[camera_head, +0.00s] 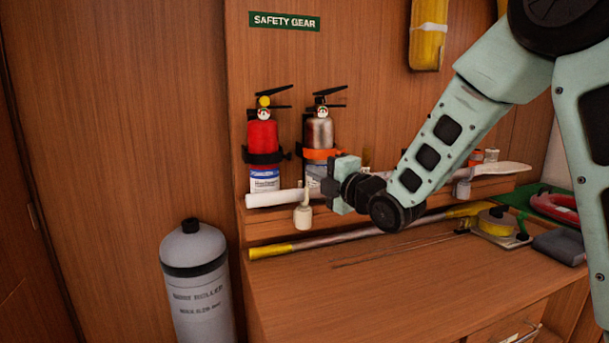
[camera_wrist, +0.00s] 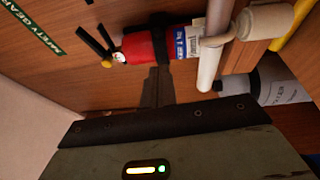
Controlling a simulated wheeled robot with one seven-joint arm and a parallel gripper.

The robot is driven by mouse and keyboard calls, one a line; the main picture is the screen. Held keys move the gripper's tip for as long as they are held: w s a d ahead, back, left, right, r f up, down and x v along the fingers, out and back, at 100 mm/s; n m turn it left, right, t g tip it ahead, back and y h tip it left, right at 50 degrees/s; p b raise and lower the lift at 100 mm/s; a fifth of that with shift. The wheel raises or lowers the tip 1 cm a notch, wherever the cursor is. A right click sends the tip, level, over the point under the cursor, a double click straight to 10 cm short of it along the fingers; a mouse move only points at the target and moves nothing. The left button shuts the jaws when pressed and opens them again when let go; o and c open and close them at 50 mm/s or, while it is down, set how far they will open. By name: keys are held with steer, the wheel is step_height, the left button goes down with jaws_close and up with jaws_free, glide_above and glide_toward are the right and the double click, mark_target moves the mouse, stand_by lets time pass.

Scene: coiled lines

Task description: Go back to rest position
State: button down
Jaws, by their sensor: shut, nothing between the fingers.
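My gripper (camera_head: 343,184) is at the end of my pale green arm, in front of the shelf with the fire extinguishers. In the head view its fingers are hard to make out. In the wrist view the dark fingers (camera_wrist: 157,84) are together, shut and empty, pointing toward the wood panel. The red fire extinguisher (camera_head: 263,150) stands left of my gripper, and it also shows beyond the fingers in the wrist view (camera_wrist: 150,46). A silver extinguisher (camera_head: 319,133) stands close behind my gripper, partly hidden by it.
A white pole (camera_head: 274,198) runs along the shelf front, close to my gripper. A yellow-ended pole (camera_head: 270,250) lies on the wooden bench (camera_head: 350,300) below. A grey cylinder (camera_head: 196,280) stands left of the bench. A tape reel (camera_head: 495,223) lies at the right.

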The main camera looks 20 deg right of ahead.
steer(key=s+a+f+m+g+h+p, duration=0.1)
steer(key=s+a+f+m+g, duration=0.4)
steer(key=s, duration=0.4)
steer(key=s+a+f+m+g+h, duration=0.1)
steer(key=s+a+f+m+g, duration=0.4)
steer(key=s, duration=0.4)
steer(key=s+f+m+g+h, duration=0.1)
steer(key=s+f+m+g, duration=0.1)
steer(key=s, duration=0.8)
steer(key=s+a+f+m+g+h, duration=0.1)
steer(key=s+g, duration=0.4)
steer(key=s, duration=0.5)
steer(key=shift+s+a+f+m+g+h+p, duration=0.3)
steer(key=shift+f+m+h+p, duration=0.2)
steer(key=shift+m+h, duration=0.3)
steer(key=shift+w+d, duration=0.1)
